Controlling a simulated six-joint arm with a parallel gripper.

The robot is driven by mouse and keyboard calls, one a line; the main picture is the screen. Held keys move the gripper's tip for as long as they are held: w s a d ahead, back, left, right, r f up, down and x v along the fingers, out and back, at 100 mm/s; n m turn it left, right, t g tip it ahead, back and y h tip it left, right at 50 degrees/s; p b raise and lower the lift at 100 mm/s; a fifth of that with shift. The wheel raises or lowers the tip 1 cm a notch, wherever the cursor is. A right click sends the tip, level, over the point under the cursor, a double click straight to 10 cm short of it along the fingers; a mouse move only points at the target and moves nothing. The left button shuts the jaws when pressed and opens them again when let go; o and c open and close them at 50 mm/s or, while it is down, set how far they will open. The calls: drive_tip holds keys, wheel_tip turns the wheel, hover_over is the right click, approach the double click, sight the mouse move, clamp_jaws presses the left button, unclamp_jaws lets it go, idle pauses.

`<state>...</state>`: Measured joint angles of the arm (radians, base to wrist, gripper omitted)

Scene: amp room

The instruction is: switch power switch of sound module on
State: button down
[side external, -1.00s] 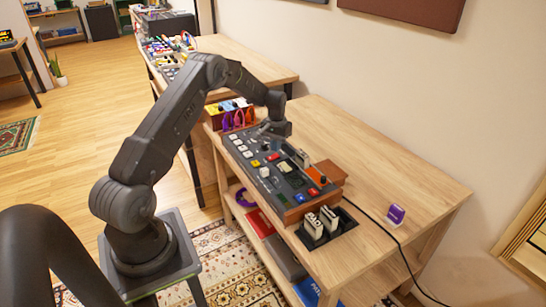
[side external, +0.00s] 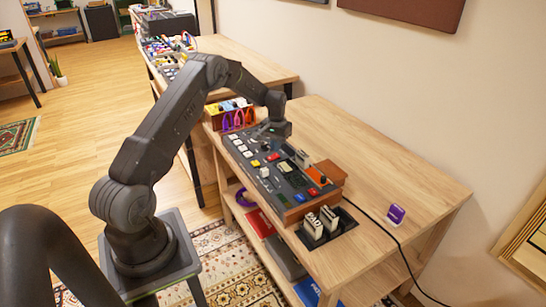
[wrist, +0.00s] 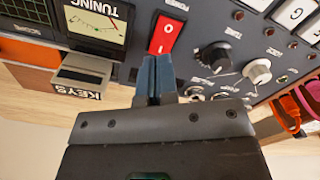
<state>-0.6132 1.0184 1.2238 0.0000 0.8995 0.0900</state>
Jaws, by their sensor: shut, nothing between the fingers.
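The sound module (side external: 270,165) is a long dark panel with wooden ends on the wooden table. In the wrist view its face (wrist: 225,15) carries a red rocker switch (wrist: 167,35) marked 1 and 0, between a tuning meter (wrist: 97,22) and several knobs.
A KEYS module (wrist: 83,78) sits beside the meter. Orange and pink cables (wrist: 290,108) hang close by on the right.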

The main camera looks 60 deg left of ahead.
sight(276, 155)
drive_tip(key=shift+f, duration=1.3)
idle(0.4)
drive_tip(key=shift+r, duration=3.55)
drive_tip(key=s+d+r+m+t, duration=0.15)
drive_tip(key=s+d+r, duration=0.25)
drive_tip(key=d+r, duration=0.65)
drive_tip(key=s+d+r+m+t, duration=0.15)
drive_tip(key=s+d+r, duration=0.25)
drive_tip(key=d+r, duration=0.65)
drive_tip(key=s+d+r+m+t, duration=0.1)
drive_tip(key=s+d, duration=0.5)
drive_tip(key=s, duration=0.4)
drive_tip(key=s+d+r+m+t, duration=0.1)
drive_tip(key=s+d+m, duration=0.1)
drive_tip(key=s+d, duration=0.4)
drive_tip(key=s, duration=0.4)
drive_tip(key=shift+t, duration=0.3)
